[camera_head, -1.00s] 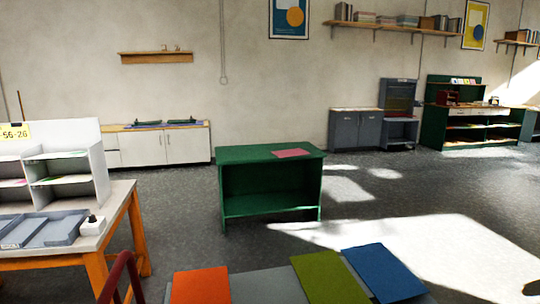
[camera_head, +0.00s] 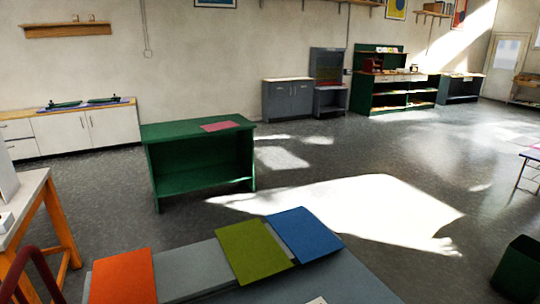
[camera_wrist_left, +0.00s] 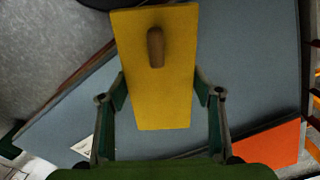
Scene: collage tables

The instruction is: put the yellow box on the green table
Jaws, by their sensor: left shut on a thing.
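The yellow box (camera_wrist_left: 152,105) is in the left wrist view, with a brown knob (camera_wrist_left: 155,47) on its face. My left gripper (camera_wrist_left: 161,90) is shut on it, with one finger on each side. The box is over a blue-grey tabletop (camera_wrist_left: 240,75); the gap between them cannot be told. The green table (camera_head: 180,132) stands in the head view, left of centre, with an open shelf under its top. A flat pink sheet (camera_head: 220,126) lies on the right part of its top. The yellow box and both my grippers are outside the head view.
The near blue-grey table (camera_head: 330,280) bears an orange panel (camera_head: 124,276), a green panel (camera_head: 252,250) and a blue panel (camera_head: 303,234). A wooden-legged table (camera_head: 50,215) is at the left edge. A dark green bin (camera_head: 518,270) stands at the right. Floor right of the green table is clear.

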